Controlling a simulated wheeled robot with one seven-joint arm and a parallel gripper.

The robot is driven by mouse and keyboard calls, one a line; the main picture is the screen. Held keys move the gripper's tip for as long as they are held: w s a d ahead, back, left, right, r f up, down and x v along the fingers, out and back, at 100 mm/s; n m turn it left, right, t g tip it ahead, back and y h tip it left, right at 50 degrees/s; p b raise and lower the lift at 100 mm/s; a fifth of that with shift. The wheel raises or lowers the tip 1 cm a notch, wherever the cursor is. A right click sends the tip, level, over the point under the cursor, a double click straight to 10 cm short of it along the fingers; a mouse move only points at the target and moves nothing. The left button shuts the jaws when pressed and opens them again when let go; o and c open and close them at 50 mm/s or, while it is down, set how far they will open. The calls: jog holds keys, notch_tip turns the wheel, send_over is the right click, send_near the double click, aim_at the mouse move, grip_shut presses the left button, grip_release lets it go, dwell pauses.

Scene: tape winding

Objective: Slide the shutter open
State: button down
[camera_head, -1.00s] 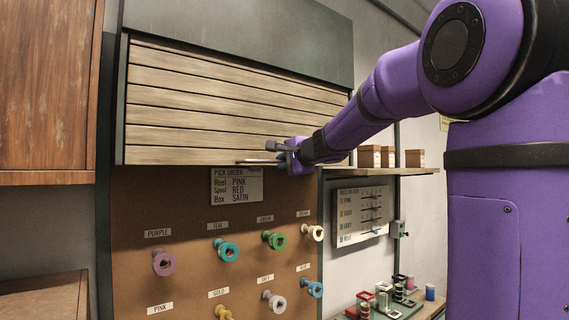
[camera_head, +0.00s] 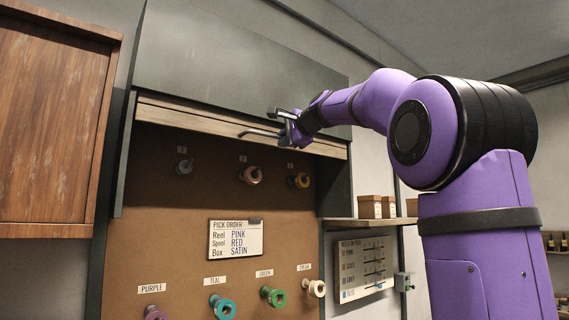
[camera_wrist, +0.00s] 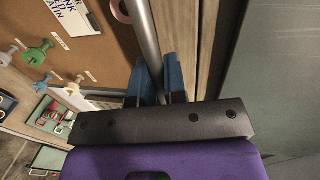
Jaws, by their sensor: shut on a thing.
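The wooden slatted shutter (camera_head: 200,119) is raised, with only its lowest slats showing under the grey-green housing (camera_head: 230,55). Its metal bar handle (camera_head: 258,134) runs along the lower edge. My gripper (camera_head: 286,129) is at this handle, right of the shutter's middle. In the wrist view the blue fingers of my gripper (camera_wrist: 160,82) are shut on the handle (camera_wrist: 146,40), one on each side of the bar. The brown pegboard (camera_head: 180,215) behind is uncovered, with an upper row of reels showing.
A pick order card (camera_head: 236,240) hangs on the board, above purple, teal (camera_head: 222,307), green and cream reels. A shelf with small boxes (camera_head: 371,207) stands right of the opening. A wooden cabinet (camera_head: 50,120) is at the left.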

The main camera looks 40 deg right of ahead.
aim_at(275, 133)
jog(key=shift+r, duration=2.05)
jog(key=c, duration=1.2)
grip_release()
jog(key=shift+s, duration=0.15)
jog(key=v, duration=1)
jog(key=shift+s, duration=0.25)
